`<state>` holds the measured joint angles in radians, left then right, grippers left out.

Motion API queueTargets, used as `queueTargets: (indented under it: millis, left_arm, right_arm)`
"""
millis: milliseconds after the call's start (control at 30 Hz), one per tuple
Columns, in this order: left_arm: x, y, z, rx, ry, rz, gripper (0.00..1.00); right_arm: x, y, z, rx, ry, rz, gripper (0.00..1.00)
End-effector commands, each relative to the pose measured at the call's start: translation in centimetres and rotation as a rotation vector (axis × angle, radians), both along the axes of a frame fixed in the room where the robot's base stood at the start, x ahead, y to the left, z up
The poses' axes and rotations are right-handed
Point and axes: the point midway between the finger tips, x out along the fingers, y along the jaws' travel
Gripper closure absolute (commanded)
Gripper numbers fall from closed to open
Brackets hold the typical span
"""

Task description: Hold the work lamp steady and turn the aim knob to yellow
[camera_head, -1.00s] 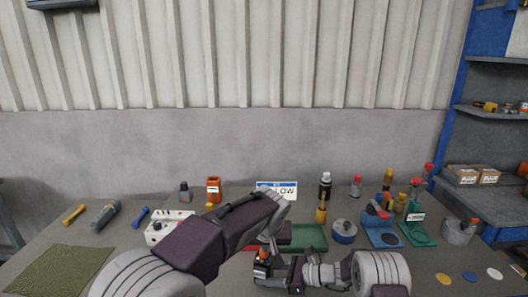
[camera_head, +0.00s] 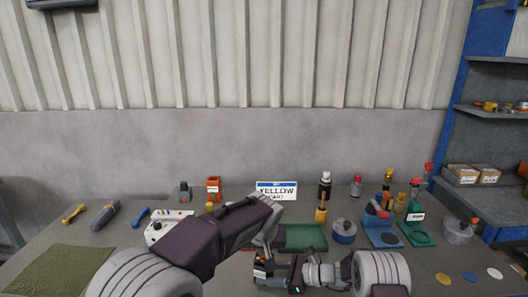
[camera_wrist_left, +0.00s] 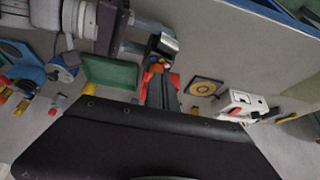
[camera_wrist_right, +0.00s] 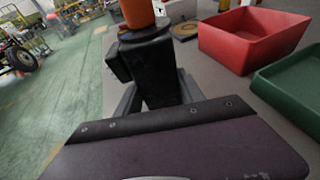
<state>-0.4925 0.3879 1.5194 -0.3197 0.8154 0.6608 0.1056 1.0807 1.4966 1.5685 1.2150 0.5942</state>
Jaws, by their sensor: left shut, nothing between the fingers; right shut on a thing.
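The work lamp shows in the right wrist view as a black body (camera_wrist_right: 150,65) with an orange top part (camera_wrist_right: 137,12). My right gripper (camera_wrist_right: 158,100) is shut on the black body; it also shows in the head view (camera_head: 268,268). In the left wrist view, orange parts (camera_wrist_left: 153,72) lie right at the tips of my left gripper (camera_wrist_left: 161,82), which is shut with nothing between its fingers. I cannot tell whether they touch. In the head view my left gripper (camera_head: 263,245) is just above the right one. The aim knob's setting cannot be made out. A sign (camera_head: 276,190) reads YELLOW.
A green tray (camera_head: 303,238) lies just right of the grippers, and a red bin (camera_wrist_right: 250,38) stands near the lamp. A white box with knobs (camera_head: 158,232) is to the left. Several bottles and tools crowd the bench's back right. A green mat (camera_head: 60,270) lies front left.

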Motion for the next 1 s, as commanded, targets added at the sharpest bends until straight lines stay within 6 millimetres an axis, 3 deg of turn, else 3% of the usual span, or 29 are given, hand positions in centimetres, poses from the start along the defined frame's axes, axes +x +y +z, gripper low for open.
queueTargets:
  millis: [133,300,1000]
  left_arm:
    - [0.0,0.0,-1.9,0.002,0.001,0.0,1.0]
    - [0.0,0.0,-2.8,0.0,0.0,0.001,1.0]
    - [0.4,0.0,-2.8,0.0,-0.002,0.002,1.0]
  right_arm:
    - [0.0,0.0,0.1,0.001,0.0,0.0,0.77]
    - [0.0,0.0,0.0,0.001,0.0,0.0,0.77]
    - [0.0,0.0,0.0,0.001,0.0,0.0,0.77]
